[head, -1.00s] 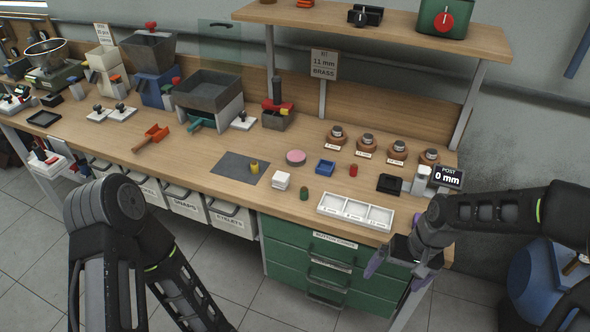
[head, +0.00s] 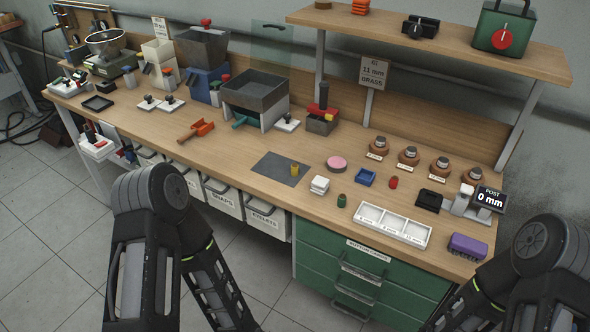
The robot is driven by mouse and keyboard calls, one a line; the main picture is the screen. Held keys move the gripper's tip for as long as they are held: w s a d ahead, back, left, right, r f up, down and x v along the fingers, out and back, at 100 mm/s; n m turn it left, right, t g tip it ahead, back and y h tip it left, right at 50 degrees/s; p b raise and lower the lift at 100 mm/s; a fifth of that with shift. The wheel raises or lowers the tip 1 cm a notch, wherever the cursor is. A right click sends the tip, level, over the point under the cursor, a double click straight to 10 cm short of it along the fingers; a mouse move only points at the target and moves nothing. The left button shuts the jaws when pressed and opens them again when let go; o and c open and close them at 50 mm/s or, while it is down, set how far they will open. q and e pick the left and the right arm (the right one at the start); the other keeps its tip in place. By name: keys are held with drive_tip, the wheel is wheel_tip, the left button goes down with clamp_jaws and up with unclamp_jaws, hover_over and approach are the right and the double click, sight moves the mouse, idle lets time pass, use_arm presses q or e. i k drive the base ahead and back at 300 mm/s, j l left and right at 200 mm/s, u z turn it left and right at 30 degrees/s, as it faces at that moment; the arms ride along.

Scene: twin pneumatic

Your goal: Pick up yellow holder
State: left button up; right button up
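The yellow holder (head: 294,169) is a small upright yellow cylinder. It stands near the right edge of a dark grey mat (head: 272,172) on the wooden bench, with nothing touching it from above. My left arm comes down at the lower left, in front of the bench, and its gripper is out of frame. My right arm is at the lower right corner, and its gripper is also out of frame.
Right of the mat are white blocks (head: 320,185), a green cylinder (head: 342,200), a pink disc (head: 337,162) and a blue tray (head: 366,177). A white tray (head: 381,228) and a purple block (head: 468,245) sit near the front edge.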

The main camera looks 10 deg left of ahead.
sight(294, 167)
drive_tip(key=z, duration=0.45)
drive_tip(key=j+z, duration=0.15)
drive_tip(key=z, duration=0.3)
drive_tip(key=j+z, duration=0.1)
drive_tip(key=z, duration=0.3)
drive_tip(key=k+j+z, duration=0.1)
drive_tip(key=j+z, duration=0.2)
drive_tip(key=k+j+z, duration=0.25)
drive_tip(key=j, duration=0.2)
drive_tip(key=j+z, duration=0.3)
drive_tip(key=k+j+z, duration=0.3)
drive_tip(key=k+j, duration=0.6)
drive_tip(key=j, duration=0.2)
